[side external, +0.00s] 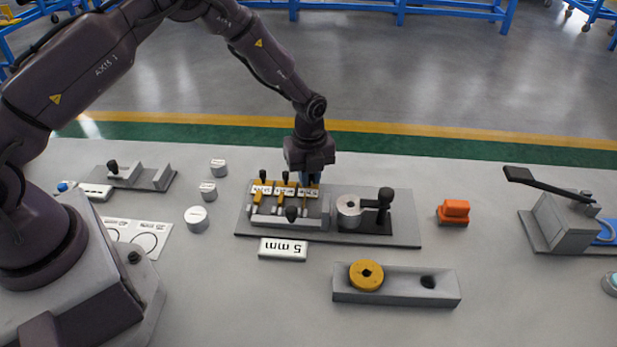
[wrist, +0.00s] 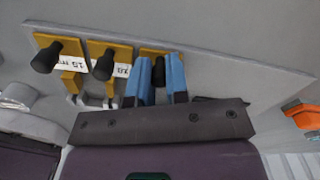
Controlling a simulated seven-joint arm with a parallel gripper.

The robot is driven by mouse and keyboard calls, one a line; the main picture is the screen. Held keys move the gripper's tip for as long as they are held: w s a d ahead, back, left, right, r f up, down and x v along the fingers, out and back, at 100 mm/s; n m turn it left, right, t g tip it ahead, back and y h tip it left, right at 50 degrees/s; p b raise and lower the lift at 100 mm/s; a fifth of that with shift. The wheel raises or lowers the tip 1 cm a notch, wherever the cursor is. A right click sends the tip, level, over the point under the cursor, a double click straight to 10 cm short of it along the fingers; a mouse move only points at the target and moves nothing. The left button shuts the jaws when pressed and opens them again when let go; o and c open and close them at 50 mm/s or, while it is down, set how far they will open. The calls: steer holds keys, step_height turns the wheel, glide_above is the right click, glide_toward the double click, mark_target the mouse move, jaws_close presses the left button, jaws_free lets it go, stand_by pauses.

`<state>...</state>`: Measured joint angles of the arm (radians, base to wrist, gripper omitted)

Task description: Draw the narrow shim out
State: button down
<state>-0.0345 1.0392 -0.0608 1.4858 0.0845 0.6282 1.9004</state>
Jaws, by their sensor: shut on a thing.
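Three yellow shims with black knobs stand in a row in a grey fixture. The left shim (side external: 258,190) and the middle shim (side external: 281,188) are free; in the wrist view the left one (wrist: 70,46) and middle one (wrist: 122,52) carry white labels. My gripper (side external: 309,181) is at the right-hand shim (side external: 303,199). In the wrist view its blue fingers (wrist: 160,78) are shut on that shim's black knob (wrist: 158,70). The fingers and palm hide most of this shim and its label. I cannot tell whether it is raised.
On the same base plate (side external: 405,236) a grey cylinder (side external: 349,205) and a black-knobbed lever (side external: 385,200) stand right of the shims. A block with a yellow ring (side external: 366,275) and an orange part (side external: 454,210) stand apart.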

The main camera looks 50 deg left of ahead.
steer(key=shift+w+a, duration=0.15)
steer(key=shift+w, duration=0.05)
steer(key=c, duration=1.1)
jaws_free()
step_height(320, 180, up, 13)
